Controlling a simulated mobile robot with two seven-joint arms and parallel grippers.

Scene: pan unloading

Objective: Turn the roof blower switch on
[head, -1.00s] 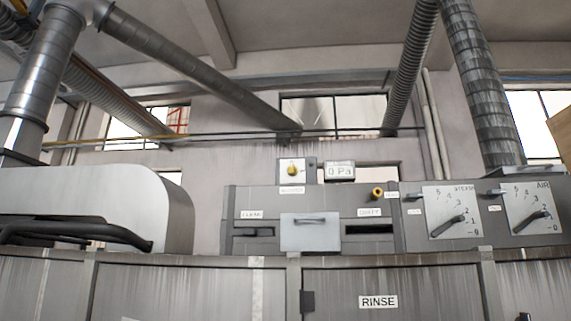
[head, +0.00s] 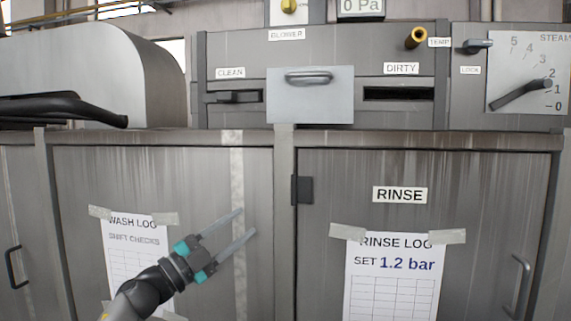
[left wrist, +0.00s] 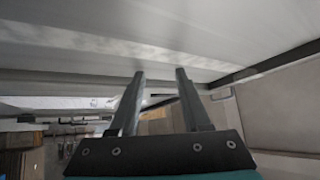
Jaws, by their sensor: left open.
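The blower switch (head: 289,6) is a yellow knob on a pale plate at the top edge of the head view, cut off at the top. The label BLOWER (head: 287,35) is just below it. My left gripper (head: 243,223) is open and empty, low in front of the cabinet doors, well below and left of the switch. In the left wrist view its two fingers (left wrist: 158,75) are apart with nothing between them. My right gripper is not in view.
A grey sliding plate with a handle (head: 310,100) sits between the CLEAN and DIRTY slots. A brass knob (head: 416,38) and the STEAM dial (head: 528,72) are to the right. A rounded metal housing with a black bar (head: 62,106) is at left. A RINSE LOG sheet (head: 392,285) hangs on the right door.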

